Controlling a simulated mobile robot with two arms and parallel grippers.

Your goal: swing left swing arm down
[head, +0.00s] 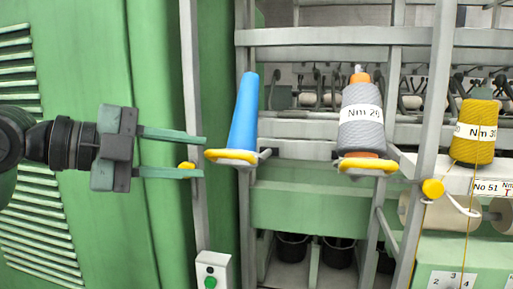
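My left gripper (204,155) comes in from the left, its two green fingers spread apart with no spool between them. The fingertips end just left of a yellow disc (231,157) on a swing arm, which bears an upright blue cone (243,112). A small yellow knob (186,165) shows at the lower finger; I cannot tell whether it touches. A second yellow disc (368,167) to the right bears a grey yarn cone (361,120) labelled "Nm 20". My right gripper is not in view.
A green machine cabinet (100,60) with vents fills the left. Grey upright posts (192,60) and a crossbar (330,37) frame the cones. A yellow yarn cone (473,130) stands at the right. A control box with a green button (212,270) is below.

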